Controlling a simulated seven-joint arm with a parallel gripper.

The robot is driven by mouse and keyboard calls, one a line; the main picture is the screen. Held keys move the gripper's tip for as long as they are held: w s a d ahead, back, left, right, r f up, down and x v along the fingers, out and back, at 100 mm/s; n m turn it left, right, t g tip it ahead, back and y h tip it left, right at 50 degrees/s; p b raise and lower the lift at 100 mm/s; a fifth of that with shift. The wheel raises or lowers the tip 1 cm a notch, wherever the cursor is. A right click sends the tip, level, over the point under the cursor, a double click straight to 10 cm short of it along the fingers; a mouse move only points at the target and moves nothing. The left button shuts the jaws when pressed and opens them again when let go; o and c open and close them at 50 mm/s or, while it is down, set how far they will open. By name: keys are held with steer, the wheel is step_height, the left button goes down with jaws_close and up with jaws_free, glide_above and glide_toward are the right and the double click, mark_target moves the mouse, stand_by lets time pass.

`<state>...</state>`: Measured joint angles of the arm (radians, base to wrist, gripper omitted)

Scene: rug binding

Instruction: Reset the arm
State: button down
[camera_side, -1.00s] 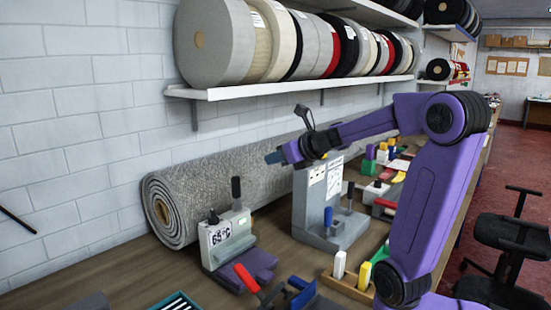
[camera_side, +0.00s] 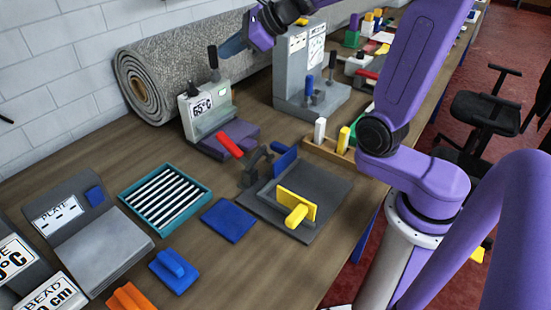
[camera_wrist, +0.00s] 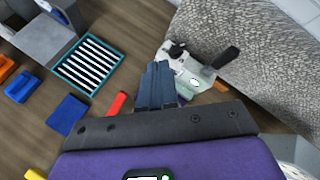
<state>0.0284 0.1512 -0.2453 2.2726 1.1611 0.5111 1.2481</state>
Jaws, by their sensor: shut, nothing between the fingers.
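My gripper (camera_side: 230,46) is at the end of my purple arm, high over the bench in the side view. It appears above the grey heating unit marked 65°C (camera_side: 206,108) and in front of the rolled grey rug (camera_side: 165,62). In the wrist view its two blue fingers (camera_wrist: 157,82) are together with nothing between them. The heating unit (camera_wrist: 190,72) lies beyond the fingertips there, apparently below them. The rug (camera_wrist: 262,60) fills the upper right of the wrist view.
A tall grey press (camera_side: 298,70) stands right of the heating unit. Bare bench (camera_side: 262,270) shows at the front.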

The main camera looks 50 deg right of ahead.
steer(key=s+a+f+n+g+y, duration=0.1)
steer(key=s+a+f+n+g, duration=0.35)
steer(key=s+n, duration=0.4)
steer(key=s+a+f+n+g+y, duration=0.1)
steer(key=s+a+f+n+g, duration=0.2)
steer(key=s+a+n, duration=0.5)
steer(key=s+d+f+n+g+h, duration=0.1)
steer(key=s+d+f+n+h, duration=0.1)
steer(key=s+n, duration=0.6)
steer(key=s+d+f+n+g+h, duration=0.1)
steer(key=s+d+f+n+h, duration=0.2)
steer(key=s+d+n, duration=0.4)
steer(key=s+n, duration=0.1)
steer(key=n, duration=0.6)
steer(key=shift+d+f+g+h, duration=0.2)
steer(key=shift+f+g+h, duration=0.1)
steer(key=shift+g+h, duration=0.1)
steer(key=shift+n, duration=0.25)
